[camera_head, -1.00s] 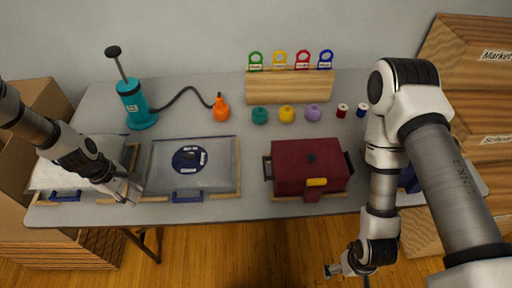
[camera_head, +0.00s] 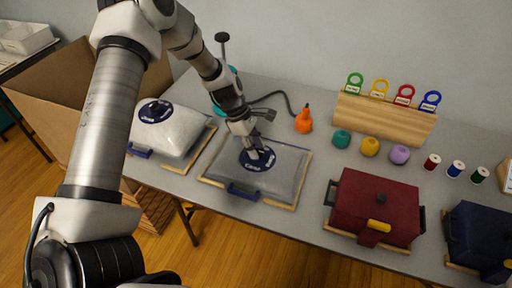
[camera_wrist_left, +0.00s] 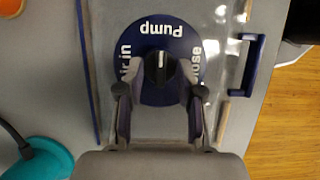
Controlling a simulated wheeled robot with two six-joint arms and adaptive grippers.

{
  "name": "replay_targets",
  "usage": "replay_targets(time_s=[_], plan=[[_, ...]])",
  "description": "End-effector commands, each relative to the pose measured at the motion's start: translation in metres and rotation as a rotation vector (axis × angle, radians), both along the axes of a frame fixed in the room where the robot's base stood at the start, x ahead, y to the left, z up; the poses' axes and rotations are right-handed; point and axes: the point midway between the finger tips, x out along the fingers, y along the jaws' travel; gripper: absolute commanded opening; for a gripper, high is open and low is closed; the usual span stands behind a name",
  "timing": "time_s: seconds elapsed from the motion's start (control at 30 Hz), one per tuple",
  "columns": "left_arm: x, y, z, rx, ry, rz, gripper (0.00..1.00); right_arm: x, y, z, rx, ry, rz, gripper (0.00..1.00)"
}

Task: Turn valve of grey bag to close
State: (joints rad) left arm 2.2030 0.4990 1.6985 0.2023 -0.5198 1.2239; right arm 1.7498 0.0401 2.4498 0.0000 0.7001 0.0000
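The grey bag (camera_head: 290,172) lies flat in a wooden frame on the table, with a blue clip at its front edge. Its round blue valve dial (camera_wrist_left: 187,48) reads "Pump", with partly hidden words ending "in" and "ose". The black valve knob (camera_wrist_left: 160,70) has a white mark pointing toward "Pump". My left gripper (camera_head: 258,153) is over the dial. In the left wrist view its two fingers (camera_wrist_left: 160,100) are spread apart, on either side of the knob's near end, with gaps; contact is not visible. My right gripper is out of view.
A white bag (camera_head: 172,132) with its own dial lies to the left. A teal pump, mostly hidden by my arm, has a hose to an orange nozzle (camera_head: 303,120). A maroon box (camera_head: 375,205) and a navy box (camera_head: 482,235) stand to the right.

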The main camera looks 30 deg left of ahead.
Motion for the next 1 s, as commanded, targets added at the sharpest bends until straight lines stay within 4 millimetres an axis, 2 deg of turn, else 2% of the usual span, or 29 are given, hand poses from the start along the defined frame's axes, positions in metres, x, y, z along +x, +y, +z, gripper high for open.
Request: replay_targets(time_s=[0.07, 0.1, 0.2, 0.67, 1.0], plan=[[0.0000, 0.0001, 0.0004, 0.000, 0.000, 0.000, 0.36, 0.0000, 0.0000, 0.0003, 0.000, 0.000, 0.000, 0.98], [-0.0001, 0.0000, 0.0004, 0.000, 0.000, 0.000, 0.29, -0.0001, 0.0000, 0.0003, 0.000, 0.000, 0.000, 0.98], [-0.0001, 0.0001, 0.0004, 0.000, 0.000, 0.000, 0.00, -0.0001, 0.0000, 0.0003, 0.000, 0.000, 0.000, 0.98], [-0.0001, 0.0001, 0.0005, 0.001, 0.002, -0.040, 0.00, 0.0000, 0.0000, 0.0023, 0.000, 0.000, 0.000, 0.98], [0.0023, 0.0005, 0.0014, 0.001, 0.001, -0.242, 0.00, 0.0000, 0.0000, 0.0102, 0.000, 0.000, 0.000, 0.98]])
